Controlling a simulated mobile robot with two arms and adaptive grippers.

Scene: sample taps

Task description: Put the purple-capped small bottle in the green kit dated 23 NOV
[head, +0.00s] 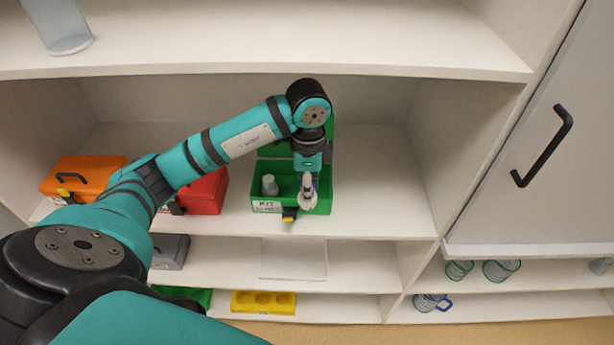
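The green kit (262,204) stands open on the middle shelf, its lid raised at the back. Its front label reads KIT; the line below is too small to read surely. A pale grey-white bottle (270,186) stands in the left part of the kit. My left gripper (308,197) points down over the right part of the kit, near its front wall. A pale shape with a faint purple tint shows at its fingertips; I cannot tell whether this is the purple-capped bottle or whether the fingers are shut. My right gripper is not in view.
A red kit (207,192) and an orange kit (84,175) stand to the left, partly behind my arm. The shelf right of the green kit is clear. Below are a grey case (170,252) and a yellow holder with round hollows (263,302). A cabinet door handle (545,147) juts out at right.

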